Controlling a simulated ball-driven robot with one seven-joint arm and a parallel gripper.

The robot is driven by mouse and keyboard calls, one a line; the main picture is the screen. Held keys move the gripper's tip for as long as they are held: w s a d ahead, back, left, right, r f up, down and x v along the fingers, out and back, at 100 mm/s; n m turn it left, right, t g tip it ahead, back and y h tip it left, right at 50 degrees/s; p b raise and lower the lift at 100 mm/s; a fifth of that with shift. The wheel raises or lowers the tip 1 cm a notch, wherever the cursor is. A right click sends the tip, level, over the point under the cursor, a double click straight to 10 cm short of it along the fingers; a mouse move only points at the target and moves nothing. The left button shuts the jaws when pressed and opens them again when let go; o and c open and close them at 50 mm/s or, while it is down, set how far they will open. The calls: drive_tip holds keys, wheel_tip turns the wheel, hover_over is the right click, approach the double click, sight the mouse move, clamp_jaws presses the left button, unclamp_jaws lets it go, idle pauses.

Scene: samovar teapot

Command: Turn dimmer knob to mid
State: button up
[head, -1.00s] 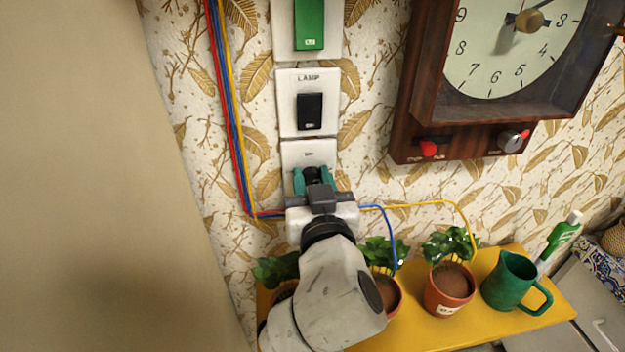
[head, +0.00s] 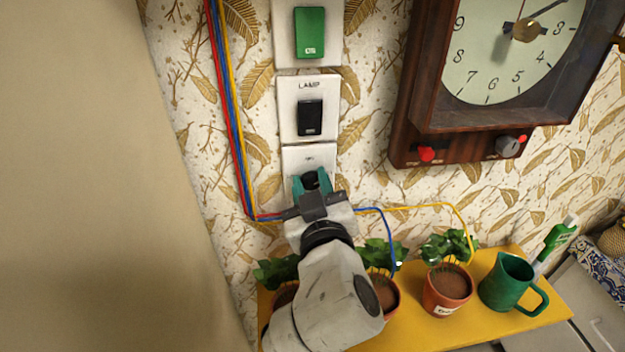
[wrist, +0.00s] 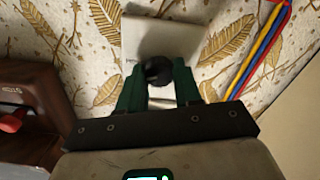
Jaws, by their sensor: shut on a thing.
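The black dimmer knob (head: 311,180) sits on the lower white wall plate (head: 309,157), below the LAMP plate. In the wrist view the knob (wrist: 158,71) shows as a dark round shape in front of the white plate (wrist: 165,40). My gripper (head: 312,184) has its two green fingers on either side of the knob, shut on it. In the wrist view the gripper (wrist: 159,80) also holds the knob between its fingertips. The knob's pointer mark cannot be made out.
Above are the black LAMP switch (head: 310,117) and a green switch (head: 310,33). Coloured cables (head: 231,110) run at the left. A clock (head: 510,50) hangs at the right. A yellow shelf (head: 400,335) below holds potted plants and a green jug (head: 508,283).

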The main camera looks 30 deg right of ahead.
drive_tip(key=n+p, duration=0.1)
drive_tip(key=n, duration=0.2)
drive_tip(key=shift+n+p, duration=0.35)
drive_tip(key=shift+n, duration=0.05)
drive_tip(key=n+p, duration=0.2)
drive_tip(key=n, duration=0.1)
drive_tip(key=shift+a+n, duration=0.1)
drive_tip(key=shift+n, duration=0.2)
drive_tip(key=n+p, duration=0.2)
drive_tip(key=n, duration=0.2)
drive_tip(key=shift+f+n+p, duration=0.15)
drive_tip(key=shift+n+p, duration=0.6)
drive_tip(key=shift+n, duration=0.55)
drive_tip(key=shift+f, duration=0.1)
drive_tip(key=o, duration=1)
